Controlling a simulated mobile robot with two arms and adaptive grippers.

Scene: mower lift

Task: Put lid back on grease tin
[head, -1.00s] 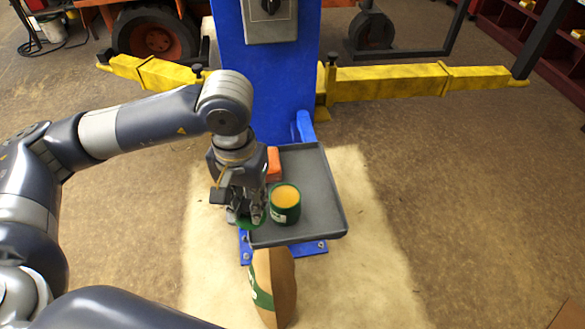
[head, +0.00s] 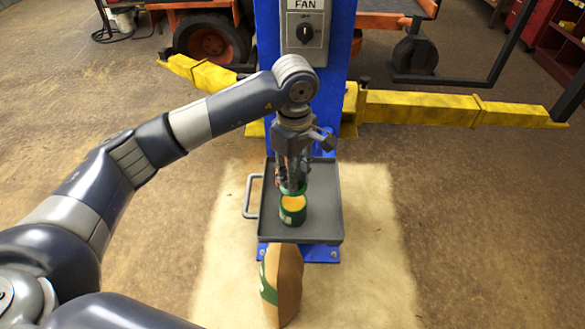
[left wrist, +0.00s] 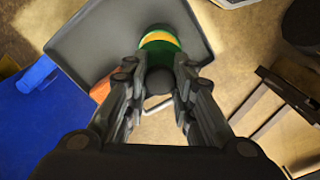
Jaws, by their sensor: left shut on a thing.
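The green grease tin (head: 292,217) stands upright on the grey tray, with orange-yellow grease showing at its open top. My left gripper (head: 293,184) points down over the tin and is shut on the green lid (head: 299,191). The lid is above the tin's mouth, toward its far side, and grease shows below it in the picture. In the left wrist view the tin (left wrist: 157,31) shows beyond the fingers, partly covered by the held lid. Whether lid and rim touch cannot be told. My right gripper is out of view.
The grey tray (head: 328,200) has a raised rim and is fixed to a blue post (head: 268,20). A metal handle (head: 248,196) is at its left side. A brown paper bag (head: 285,287) stands in front. An orange thing (left wrist: 100,89) lies on the tray. The tray's right part is clear.

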